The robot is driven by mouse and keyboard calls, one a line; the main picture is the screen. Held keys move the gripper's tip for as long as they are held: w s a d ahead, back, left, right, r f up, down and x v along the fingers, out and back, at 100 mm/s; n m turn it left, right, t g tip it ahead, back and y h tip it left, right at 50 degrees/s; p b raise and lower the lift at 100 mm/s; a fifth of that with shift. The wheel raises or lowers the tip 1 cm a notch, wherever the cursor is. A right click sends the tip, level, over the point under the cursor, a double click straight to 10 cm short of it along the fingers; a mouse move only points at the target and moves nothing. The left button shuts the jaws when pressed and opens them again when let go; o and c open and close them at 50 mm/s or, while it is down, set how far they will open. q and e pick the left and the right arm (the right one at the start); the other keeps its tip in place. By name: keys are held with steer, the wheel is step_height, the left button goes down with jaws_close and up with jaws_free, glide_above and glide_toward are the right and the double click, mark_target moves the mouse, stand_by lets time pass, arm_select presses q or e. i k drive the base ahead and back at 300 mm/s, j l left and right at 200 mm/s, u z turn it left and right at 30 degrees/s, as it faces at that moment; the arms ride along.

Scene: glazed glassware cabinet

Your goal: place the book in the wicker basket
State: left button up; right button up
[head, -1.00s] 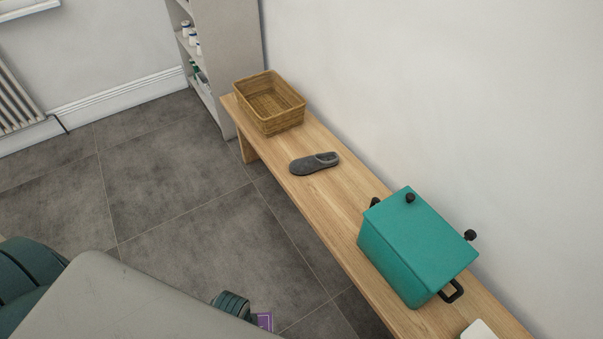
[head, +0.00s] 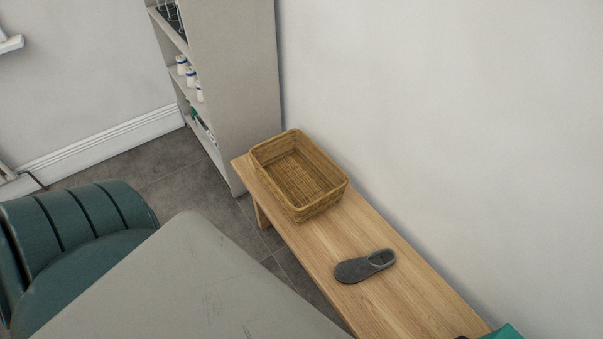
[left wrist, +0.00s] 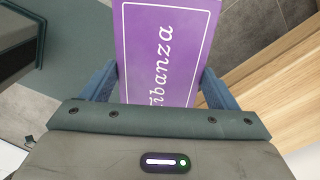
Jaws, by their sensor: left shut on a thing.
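The wicker basket (head: 300,176) is light brown and empty, and stands at the far end of the wooden bench in the head view. The book is purple with white lettering; in the left wrist view the book (left wrist: 165,45) sits between the blue fingers of my left gripper (left wrist: 158,85), which is shut on it. The book and my left gripper do not show in the head view now. My right gripper is in neither view.
The wooden bench (head: 310,250) runs along the white wall. A grey slipper (head: 365,266) lies on it, nearer than the basket. The corner of a teal box (head: 503,332) shows at the bottom edge. A shelf unit (head: 235,90) stands beyond the bench's far end.

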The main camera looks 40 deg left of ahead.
mark_target(293, 179)
steer(key=j+z, duration=0.15)
steer(key=j, duration=0.5)
steer(key=j+z, duration=0.15)
steer(key=j, duration=0.55)
steer(key=k+j+z, duration=0.2)
steer(key=j, duration=0.45)
steer(key=i, duration=0.05)
